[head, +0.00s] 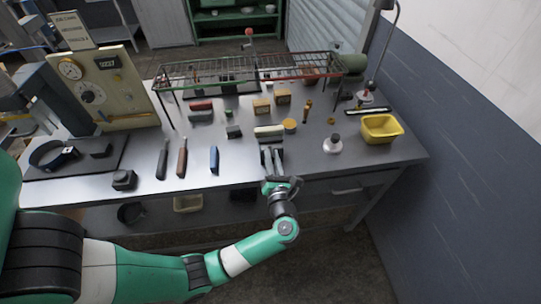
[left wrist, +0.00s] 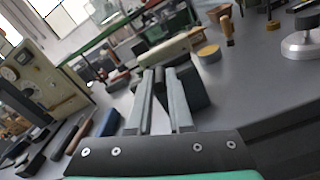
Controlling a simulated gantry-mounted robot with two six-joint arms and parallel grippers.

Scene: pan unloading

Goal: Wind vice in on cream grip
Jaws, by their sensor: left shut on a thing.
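The cream grip (head: 268,131) is a pale bar lying crosswise near the front middle of the bench. It also shows beyond my fingertips in the left wrist view (left wrist: 168,48). A dark block (left wrist: 196,88), which looks like the vice, stands just in front of it, at the bench's front edge. My left gripper (head: 271,154) reaches in from the front, its fingers (left wrist: 161,76) closed on a small dark part at the front of this block. The fingers largely hide that part, and I cannot tell whether the vice jaws touch the cream grip. My right gripper is out of view.
A wire rack (head: 247,70) spans the back of the bench. A blue-handled tool (head: 214,159) and other tools lie left. Bare bench separates them.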

